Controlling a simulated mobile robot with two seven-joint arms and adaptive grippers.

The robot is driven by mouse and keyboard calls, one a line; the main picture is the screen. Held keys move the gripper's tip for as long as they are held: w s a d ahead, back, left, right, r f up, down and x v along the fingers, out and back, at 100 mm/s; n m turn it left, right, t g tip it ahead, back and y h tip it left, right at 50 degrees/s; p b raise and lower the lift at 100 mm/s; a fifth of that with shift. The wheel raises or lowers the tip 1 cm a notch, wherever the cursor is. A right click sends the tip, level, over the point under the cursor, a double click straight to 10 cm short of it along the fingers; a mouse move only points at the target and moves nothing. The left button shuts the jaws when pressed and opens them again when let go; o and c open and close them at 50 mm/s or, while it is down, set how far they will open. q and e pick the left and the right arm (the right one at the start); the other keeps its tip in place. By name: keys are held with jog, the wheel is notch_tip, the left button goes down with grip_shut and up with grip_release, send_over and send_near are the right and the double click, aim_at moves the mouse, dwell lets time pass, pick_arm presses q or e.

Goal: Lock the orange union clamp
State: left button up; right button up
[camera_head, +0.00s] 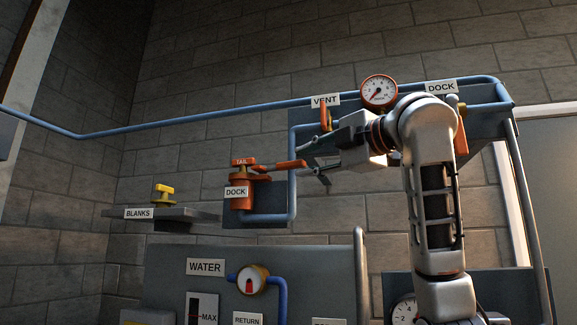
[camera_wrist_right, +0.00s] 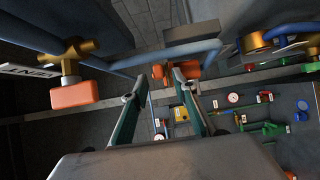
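The orange union clamp (camera_head: 240,190) stands on a small blue-grey bracket, with tags reading "TAIL" and "DOCK" on it. Its orange lever handle (camera_head: 280,166) sticks out to the right towards my right gripper (camera_head: 318,168). In the right wrist view, the fingers of my right gripper (camera_wrist_right: 160,82) are spread with a clear gap between them. Orange parts of the clamp (camera_wrist_right: 186,69) show just beyond the fingertips, partly hidden by one finger. I cannot tell whether a finger touches the handle. My left gripper is not in view.
A vent valve with an orange handle (camera_head: 326,118) and a pressure gauge (camera_head: 379,92) sit just above my right gripper. Blue pipe (camera_head: 292,200) runs beside the clamp. A "BLANKS" shelf (camera_head: 190,214) with a yellow piece is to the left. A water panel (camera_head: 320,270) stands below.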

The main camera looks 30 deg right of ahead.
aim_at(291, 162)
jog(key=w, duration=0.2)
jog(key=w+p, duration=0.1)
jog(key=w, duration=0.1)
jog(key=shift+a, duration=0.35)
jog(key=shift+w, duration=0.75)
grip_shut()
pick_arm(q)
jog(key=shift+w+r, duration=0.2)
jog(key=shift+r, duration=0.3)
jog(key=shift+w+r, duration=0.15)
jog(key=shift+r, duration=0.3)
